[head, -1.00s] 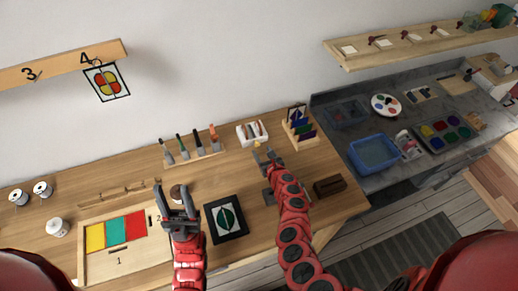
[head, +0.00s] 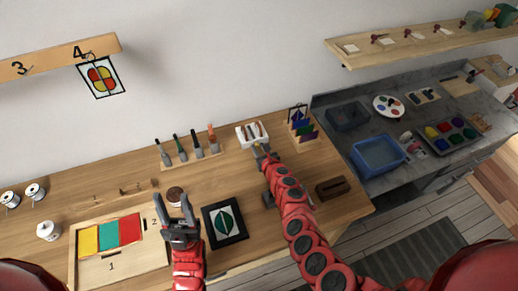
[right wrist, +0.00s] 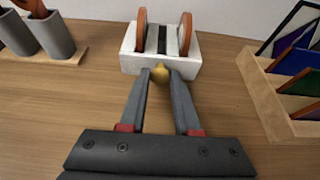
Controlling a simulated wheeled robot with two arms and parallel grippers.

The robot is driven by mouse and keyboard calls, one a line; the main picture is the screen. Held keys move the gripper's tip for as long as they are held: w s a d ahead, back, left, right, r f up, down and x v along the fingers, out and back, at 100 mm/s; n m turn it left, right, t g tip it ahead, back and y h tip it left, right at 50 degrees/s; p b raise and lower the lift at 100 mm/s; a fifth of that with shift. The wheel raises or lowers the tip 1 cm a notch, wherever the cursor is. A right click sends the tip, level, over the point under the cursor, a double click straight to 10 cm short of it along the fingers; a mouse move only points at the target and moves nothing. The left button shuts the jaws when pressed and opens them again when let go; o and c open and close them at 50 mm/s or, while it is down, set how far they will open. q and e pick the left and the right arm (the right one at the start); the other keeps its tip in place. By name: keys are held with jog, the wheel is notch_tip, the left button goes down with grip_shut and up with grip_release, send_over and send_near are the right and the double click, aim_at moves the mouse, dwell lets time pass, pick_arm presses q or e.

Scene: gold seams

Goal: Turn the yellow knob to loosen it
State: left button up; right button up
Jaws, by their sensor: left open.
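The yellow knob (right wrist: 160,73) is a small round part at the front of a white block (right wrist: 159,50) that holds brown-rimmed discs. The block also shows on the wooden table in the head view (head: 247,138). My right gripper (right wrist: 160,76) has its two fingertips on either side of the knob, very close to it. I cannot tell whether they press on it. In the head view the right gripper (head: 262,152) is right in front of the block and largely covers the knob. My left gripper (head: 172,205) is open and empty over the table, left of the dark framed leaf picture (head: 211,229).
A rack of upright tools (head: 192,155) stands left of the block; a wooden rack with coloured glass sheets (right wrist: 290,95) stands close on its right. A dark brown block (head: 331,187) lies near the table's right edge. Bare table lies before the knob.

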grip_shut()
jog(key=n+b, duration=0.1)
jog(key=n+h+b, duration=0.2)
jog(key=shift+s+a+f+t, duration=0.15)
jog(key=shift+a+f+t, duration=0.2)
jog(key=shift+f+t, duration=0.05)
jog(key=shift+r+n, duration=0.15)
jog(key=shift+n, duration=0.15)
jog(key=shift+d+r, duration=0.1)
jog(key=shift+r, duration=0.05)
jog(key=o, duration=0.5)
grip_release()
jog(key=shift+o, duration=0.2)
jog(key=shift+s+r, duration=0.2)
jog(key=shift+s, duration=0.15)
jog(key=p+v, duration=0.1)
jog(key=v, duration=0.4)
jog(key=p+v, duration=0.1)
jog(key=v, duration=0.5)
jog(key=p+v, duration=0.1)
jog(key=v, duration=0.4)
jog(key=shift+s+a, duration=0.25)
jog(key=shift+s, duration=0.1)
